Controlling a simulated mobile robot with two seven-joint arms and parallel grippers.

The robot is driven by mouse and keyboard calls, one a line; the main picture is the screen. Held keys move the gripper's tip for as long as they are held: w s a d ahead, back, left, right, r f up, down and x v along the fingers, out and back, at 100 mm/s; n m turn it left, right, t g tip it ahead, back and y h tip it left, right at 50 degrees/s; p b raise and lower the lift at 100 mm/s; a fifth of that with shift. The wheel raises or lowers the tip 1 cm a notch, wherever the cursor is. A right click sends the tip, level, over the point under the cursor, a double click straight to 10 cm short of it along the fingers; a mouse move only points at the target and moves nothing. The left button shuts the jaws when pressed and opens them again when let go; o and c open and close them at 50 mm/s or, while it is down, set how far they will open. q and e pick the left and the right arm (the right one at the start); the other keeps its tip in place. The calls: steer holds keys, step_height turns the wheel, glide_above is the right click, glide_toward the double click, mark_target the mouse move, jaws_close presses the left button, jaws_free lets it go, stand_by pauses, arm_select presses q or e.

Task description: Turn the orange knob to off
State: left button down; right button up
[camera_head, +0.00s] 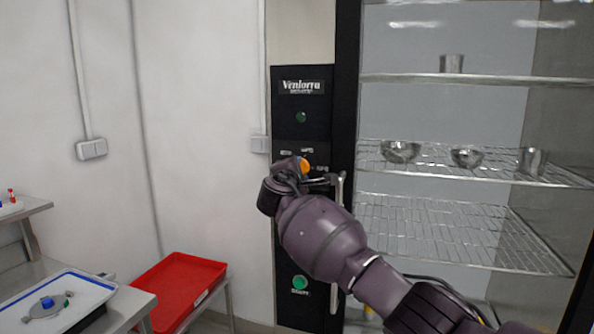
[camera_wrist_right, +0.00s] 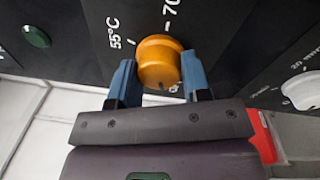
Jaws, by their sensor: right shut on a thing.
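The labels "55°C" and "70" show beside the knob; other marks are partly hidden by the fingers. A small dark mark shows near the knob's lower edge in that view. My left gripper is not in view.
A vertical metal handle (camera_head: 338,205) stands close right of my right wrist. A glass-fronted cabinet with wire shelves (camera_head: 455,205) holds metal bowls and cups. A white knob (camera_wrist_right: 303,89) is right of the gripper. A red tray (camera_head: 180,280) and a table are at lower left.

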steer(key=shift+n, duration=0.9)
steer(key=o, duration=0.9)
steer(key=shift+b+v, duration=1.15)
steer(key=shift+v, duration=4.3)
